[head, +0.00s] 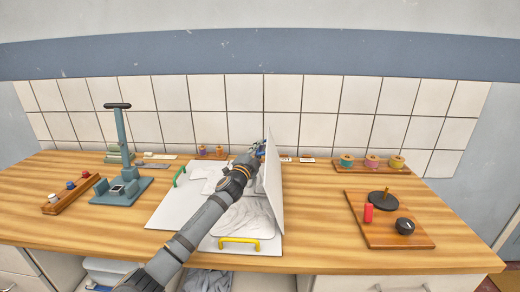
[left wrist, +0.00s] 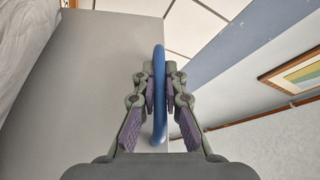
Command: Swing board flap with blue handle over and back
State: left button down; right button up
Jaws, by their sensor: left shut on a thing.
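The folding board lies on the wooden counter, with a white flap (head: 182,204) on the left carrying a green handle (head: 179,176) and a front flap with a yellow handle (head: 240,243). The right flap (head: 273,190) stands about upright, seen nearly edge-on. Its blue handle (left wrist: 159,95) shows in the left wrist view between the finger pads. My left gripper (head: 257,152) is shut on the blue handle at the flap's far upper part. Grey-white cloth (head: 245,217) lies on the board, partly hidden by my left arm. My right gripper is not in view.
A blue-grey lever press (head: 121,180) and a wooden rack with coloured knobs (head: 72,194) stand at left. A wooden board with a red cylinder and black knob (head: 385,228) is at right, with a spool rack (head: 370,164) behind. Bare counter lies right of the flap.

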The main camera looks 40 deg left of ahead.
pick_arm(q)
jog(key=c, duration=1.8)
grip_release()
jog(key=shift+a+f, duration=0.2)
jog(key=shift+f, duration=0.25)
jog(key=shift+o, duration=0.6)
jog(key=shift+s+a, duration=0.1)
jog(key=shift+s, duration=0.05)
jog(key=shift+s+r, duration=0.1)
jog(key=shift+s, duration=0.2)
jog(key=v, duration=1.1)
jog(key=shift+s, duration=0.25)
